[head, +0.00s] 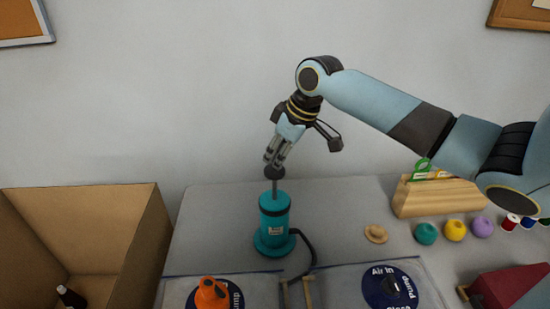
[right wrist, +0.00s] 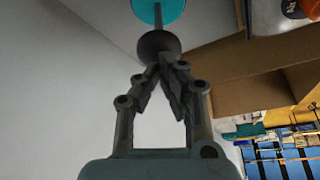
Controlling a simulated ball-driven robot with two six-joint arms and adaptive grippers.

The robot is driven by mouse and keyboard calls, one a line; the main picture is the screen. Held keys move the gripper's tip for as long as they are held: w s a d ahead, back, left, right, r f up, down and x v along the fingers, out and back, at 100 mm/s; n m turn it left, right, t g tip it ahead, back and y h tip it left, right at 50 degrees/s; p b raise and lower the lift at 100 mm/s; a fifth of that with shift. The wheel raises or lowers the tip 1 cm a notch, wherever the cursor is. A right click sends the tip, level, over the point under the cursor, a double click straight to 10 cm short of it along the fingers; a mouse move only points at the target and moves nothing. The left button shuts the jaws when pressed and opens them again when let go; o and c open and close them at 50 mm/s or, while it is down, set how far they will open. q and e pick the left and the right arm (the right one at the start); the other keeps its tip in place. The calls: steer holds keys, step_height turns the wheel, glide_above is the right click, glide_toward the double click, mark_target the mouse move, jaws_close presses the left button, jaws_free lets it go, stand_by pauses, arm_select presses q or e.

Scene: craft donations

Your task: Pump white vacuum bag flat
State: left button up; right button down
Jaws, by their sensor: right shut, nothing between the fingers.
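A teal hand pump (head: 273,225) stands upright on the table, its thin rod raised and topped by a dark round knob (head: 275,172). My right gripper (head: 271,160) is shut and empty, fingertips pointing down at the knob; they touch it or nearly so. The right wrist view shows the closed fingertips (right wrist: 168,64) against the knob (right wrist: 158,46), with the pump (right wrist: 155,8) beyond. Two pale bags lie at the front edge: the right one has a dark blue round dial (head: 391,287), the left one an orange nozzle piece (head: 210,293) over its dial. Which bag is white I cannot tell. My left gripper is out of view.
A black hose (head: 309,248) curves from the pump's base toward the front. An open cardboard box (head: 110,225) stands at left, holding a dark bottle (head: 70,297).

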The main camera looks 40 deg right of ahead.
mark_target(277, 178)
steer(key=shift+s+f+b, duration=0.1)
steer(key=shift+f+b, duration=1.3)
steer(key=shift+f, duration=1.7)
step_height(277, 178, up, 9)
steer(key=p, duration=0.9)
steer(key=shift+f, duration=0.15)
steer(key=shift+d+r, duration=0.1)
steer(key=shift+r, duration=1.05)
